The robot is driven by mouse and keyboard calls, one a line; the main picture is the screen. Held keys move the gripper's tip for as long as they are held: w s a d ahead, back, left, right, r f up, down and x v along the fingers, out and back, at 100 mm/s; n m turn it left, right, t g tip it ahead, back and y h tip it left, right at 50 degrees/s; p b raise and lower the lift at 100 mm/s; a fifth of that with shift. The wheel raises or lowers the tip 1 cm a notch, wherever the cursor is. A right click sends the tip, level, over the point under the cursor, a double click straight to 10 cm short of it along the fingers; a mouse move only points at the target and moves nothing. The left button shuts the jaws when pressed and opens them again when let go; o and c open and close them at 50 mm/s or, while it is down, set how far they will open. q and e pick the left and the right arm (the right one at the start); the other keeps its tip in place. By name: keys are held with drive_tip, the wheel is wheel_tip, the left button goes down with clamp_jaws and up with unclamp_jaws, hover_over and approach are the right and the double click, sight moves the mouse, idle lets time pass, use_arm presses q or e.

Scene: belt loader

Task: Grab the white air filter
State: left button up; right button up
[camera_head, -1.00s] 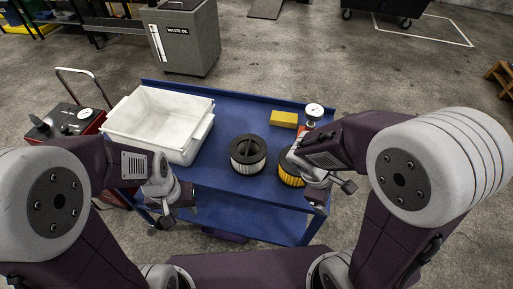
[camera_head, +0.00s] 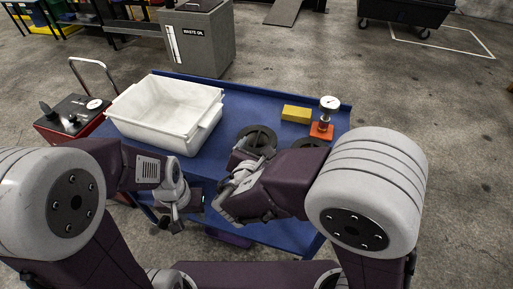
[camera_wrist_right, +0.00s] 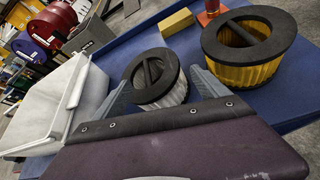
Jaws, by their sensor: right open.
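The white air filter with a black rim and a black bar across its top (camera_head: 257,136) stands on the blue cart. In the right wrist view its white pleated side (camera_wrist_right: 172,97) shows. My right gripper (camera_head: 232,176) is open at its near side, and in that view the fingers (camera_wrist_right: 160,76) lie to either side of the filter. Whether they touch it, I cannot tell. My left gripper (camera_head: 178,212) hangs at the cart's front edge, away from the filter; its jaws are too small to read.
A yellow filter with a black rim (camera_wrist_right: 248,62) stands right of the white one, mostly hidden by my right arm in the head view. A white bin (camera_head: 166,133) fills the cart's left. A yellow block (camera_head: 297,114) and a gauge on an orange base (camera_head: 322,131) stand behind.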

sight(267, 139)
drive_tip(key=x, duration=0.4)
drive_tip(key=shift+w+d+f+b, duration=0.2)
drive_tip(key=shift+b, duration=0.15)
drive_tip(key=shift+w+f, duration=0.1)
drive_tip(key=shift+w, duration=0.15)
drive_tip(key=shift+s, duration=0.1)
drive_tip(key=c, duration=1.7)
wheel_tip(267, 139, up, 4)
drive_tip(key=shift+r+p, duration=0.2)
drive_tip(key=shift+p, duration=0.55)
drive_tip(key=w+d+r, duration=0.6)
drive_tip(key=d, duration=0.3)
drive_tip(key=shift+w+d+r+p, duration=0.25)
drive_tip(key=shift+d+r+p, duration=0.1)
drive_tip(key=shift+d+r, duration=0.05)
